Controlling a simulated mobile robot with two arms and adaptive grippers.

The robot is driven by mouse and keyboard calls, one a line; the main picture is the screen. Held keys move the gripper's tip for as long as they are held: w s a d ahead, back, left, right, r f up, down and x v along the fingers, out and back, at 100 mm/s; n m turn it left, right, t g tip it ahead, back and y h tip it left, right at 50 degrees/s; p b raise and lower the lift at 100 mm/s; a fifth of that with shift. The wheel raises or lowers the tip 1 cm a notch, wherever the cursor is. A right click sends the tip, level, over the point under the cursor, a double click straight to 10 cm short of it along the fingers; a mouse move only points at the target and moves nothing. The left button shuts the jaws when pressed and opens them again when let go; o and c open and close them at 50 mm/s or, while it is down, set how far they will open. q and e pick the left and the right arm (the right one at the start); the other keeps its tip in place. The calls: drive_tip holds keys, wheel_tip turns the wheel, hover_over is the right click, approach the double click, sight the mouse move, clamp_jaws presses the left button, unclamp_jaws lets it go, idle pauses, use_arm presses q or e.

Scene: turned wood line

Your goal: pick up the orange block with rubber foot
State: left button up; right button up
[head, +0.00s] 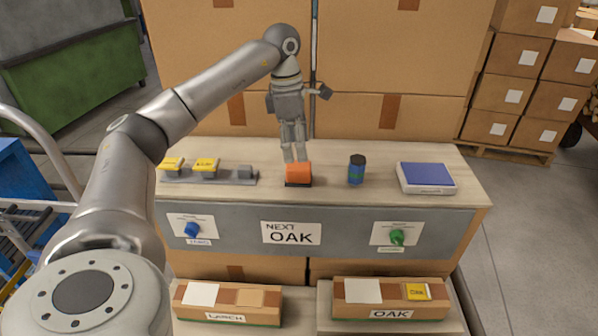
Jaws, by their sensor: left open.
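The orange block with rubber foot (298,172) stands on the wooden bench top, near the middle; its orange body sits on a dark base. My left gripper (294,158) points down just above and behind the block, its fingertips close to the block's top edge. The gripper is open. Its fingers look near each other from this angle, and I cannot tell whether they touch the block. My right gripper is not in view.
Left of the block is a grey rail (210,178) with yellow-labelled pieces. Right of it stand a dark blue jar (357,170) and a blue-topped scale (426,178). Cardboard boxes (395,60) rise behind the bench. Labelled boxes (391,314) sit in front, lower down.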

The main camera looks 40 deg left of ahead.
sight(298, 164)
use_arm(q)
drive_tip(key=shift+f, duration=0.85)
wheel_tip(298, 164, down, 4)
drive_tip(key=shift+w+d+f+p, duration=0.1)
drive_tip(key=shift+d+f+p, duration=0.05)
drive_tip(key=shift+p, duration=0.55)
drive_tip(key=shift+w+f, duration=0.1)
drive_tip(key=shift+f, duration=0.35)
drive_tip(key=c, duration=1.2)
drive_tip(key=shift+o, duration=0.2)
